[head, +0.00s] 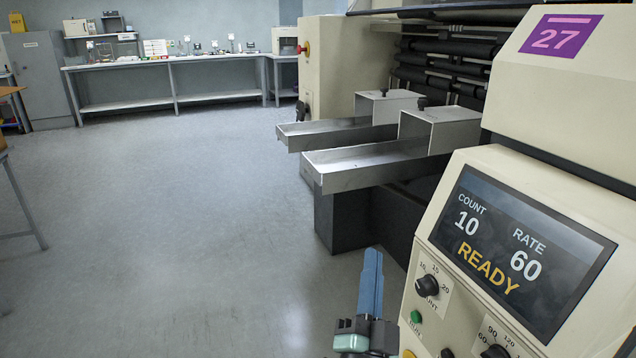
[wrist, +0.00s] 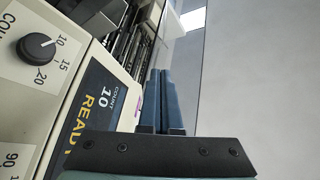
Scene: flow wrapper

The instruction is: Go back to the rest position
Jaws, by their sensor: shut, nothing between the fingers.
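My gripper (head: 371,283) is at the bottom of the head view, just left of the machine's control panel. Its blue fingers point up in the picture and lie together, with nothing between them. The wrist view also shows the two blue fingers (wrist: 159,100) side by side and shut. The control panel screen (head: 521,250) reads COUNT 10, RATE 60 and READY. The count knob (head: 427,286) is below the screen, and it also shows at the left of the wrist view (wrist: 38,47). My gripper looks apart from the panel and the knob.
The flow wrapper (head: 566,97) fills the right side, with two metal trays (head: 350,168) jutting out to the left. A green button (head: 416,316) sits low on the panel. A long bench (head: 165,65) stands at the back wall. The floor (head: 150,230) at left is clear.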

